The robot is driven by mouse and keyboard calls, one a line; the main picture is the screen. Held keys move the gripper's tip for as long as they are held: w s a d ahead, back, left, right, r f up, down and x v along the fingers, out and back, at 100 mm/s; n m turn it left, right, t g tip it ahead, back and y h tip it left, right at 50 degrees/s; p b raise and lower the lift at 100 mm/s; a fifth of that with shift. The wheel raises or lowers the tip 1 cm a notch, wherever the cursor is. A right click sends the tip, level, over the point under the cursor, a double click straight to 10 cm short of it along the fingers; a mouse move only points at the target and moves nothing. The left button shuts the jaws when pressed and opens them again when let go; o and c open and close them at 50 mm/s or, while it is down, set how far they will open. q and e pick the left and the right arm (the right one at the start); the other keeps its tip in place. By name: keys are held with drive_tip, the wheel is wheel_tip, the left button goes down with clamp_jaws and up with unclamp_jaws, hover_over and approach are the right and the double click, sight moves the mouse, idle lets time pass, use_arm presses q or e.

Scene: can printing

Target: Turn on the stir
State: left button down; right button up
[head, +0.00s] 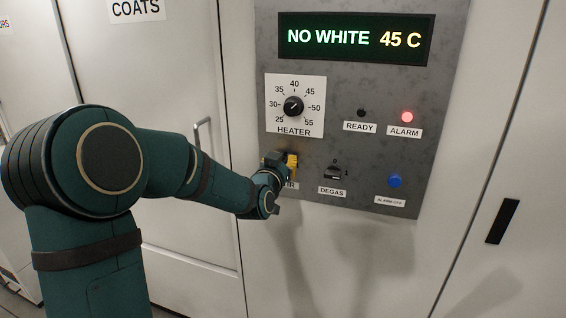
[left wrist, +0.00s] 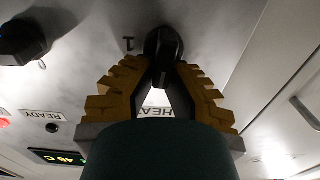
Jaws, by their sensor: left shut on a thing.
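The stir switch is a black knob (left wrist: 164,46) in the middle of the left wrist view, with a "1" printed beside it on the panel. My left gripper (left wrist: 163,78) has its yellow stepped fingers shut on this knob, one on each side. In the head view my left gripper (head: 290,163) is at the lower left of the grey control panel (head: 355,95) and hides the knob and part of the STIR label (head: 292,186). I cannot tell for sure which mark the knob points to. My right gripper is not in view.
The degas knob (head: 333,172) is just right of my gripper and also shows in the left wrist view (left wrist: 22,42). The heater dial (head: 294,106) is above. The display (head: 354,38) reads "NO WHITE 45 C". The alarm lamp (head: 407,117) glows red; the ready lamp (head: 361,113) is dark.

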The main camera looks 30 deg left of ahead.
use_arm(q)
drive_tip(key=m, duration=0.2)
drive_tip(key=m+b, duration=0.1)
drive_tip(key=m, duration=0.1)
drive_tip(key=shift+w+d, duration=0.15)
drive_tip(key=shift+d, duration=0.2)
drive_tip(key=shift+w+d+f+m, duration=0.1)
drive_tip(key=shift+d+f+m, duration=0.15)
drive_tip(key=shift+m, duration=1.95)
drive_tip(key=shift+d+f+m, duration=0.1)
drive_tip(key=shift+f+m, duration=0.25)
drive_tip(key=shift+m, duration=1.85)
drive_tip(key=shift+w+d+f+m, duration=0.1)
drive_tip(key=shift+d+f+m, duration=0.15)
drive_tip(key=shift+m, duration=1.95)
drive_tip(key=c, duration=1)
unclamp_jaws()
drive_tip(key=shift+f, duration=0.15)
